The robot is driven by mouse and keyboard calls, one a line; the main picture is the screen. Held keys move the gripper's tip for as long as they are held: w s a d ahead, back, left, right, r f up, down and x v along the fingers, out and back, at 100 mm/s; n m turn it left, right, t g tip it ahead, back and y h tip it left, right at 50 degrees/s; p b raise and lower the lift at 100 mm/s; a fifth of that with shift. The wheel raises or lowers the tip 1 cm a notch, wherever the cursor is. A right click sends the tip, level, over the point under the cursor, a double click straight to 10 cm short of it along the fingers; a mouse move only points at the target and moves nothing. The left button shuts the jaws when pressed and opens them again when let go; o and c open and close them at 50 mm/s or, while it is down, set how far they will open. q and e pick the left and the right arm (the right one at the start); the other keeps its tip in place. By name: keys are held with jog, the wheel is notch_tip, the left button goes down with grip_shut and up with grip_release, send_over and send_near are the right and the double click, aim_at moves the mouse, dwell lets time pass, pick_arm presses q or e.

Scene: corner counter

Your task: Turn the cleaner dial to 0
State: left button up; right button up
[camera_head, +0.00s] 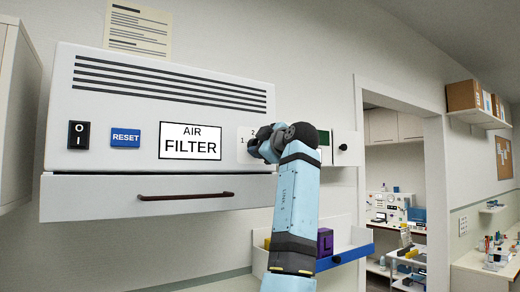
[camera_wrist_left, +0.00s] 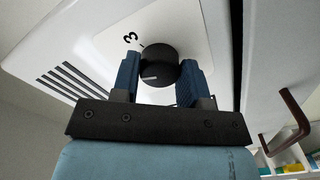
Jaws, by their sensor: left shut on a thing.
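The cleaner dial (camera_wrist_left: 160,62) is a round black knob with a short white mark, on a white numbered plate (camera_wrist_left: 190,28) of the air filter unit (camera_head: 160,88). In the left wrist view the dial sits between the two blue fingers of my left gripper (camera_wrist_left: 158,80), which is shut on it. A numeral 3 shows beside the dial. In the head view my left gripper (camera_head: 262,146) is at the plate (camera_head: 243,138), where numerals 1 and 2 show; it hides the dial there. My right gripper is not in view.
The unit's front has a black rocker switch (camera_head: 78,135), a blue reset button (camera_head: 126,138) and a drawer with a dark red handle (camera_head: 186,197). A box with a black knob (camera_head: 343,147) is right of my arm. Below is a blue-edged shelf (camera_head: 345,257) holding a purple block (camera_head: 325,242).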

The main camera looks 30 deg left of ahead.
pick_arm(q)
jog(key=n+b, duration=0.1)
jog(key=n, duration=1)
jog(key=shift+r, duration=0.1)
dwell(0.4)
jog(key=o, duration=0.9)
jog(key=shift+d, duration=0.1)
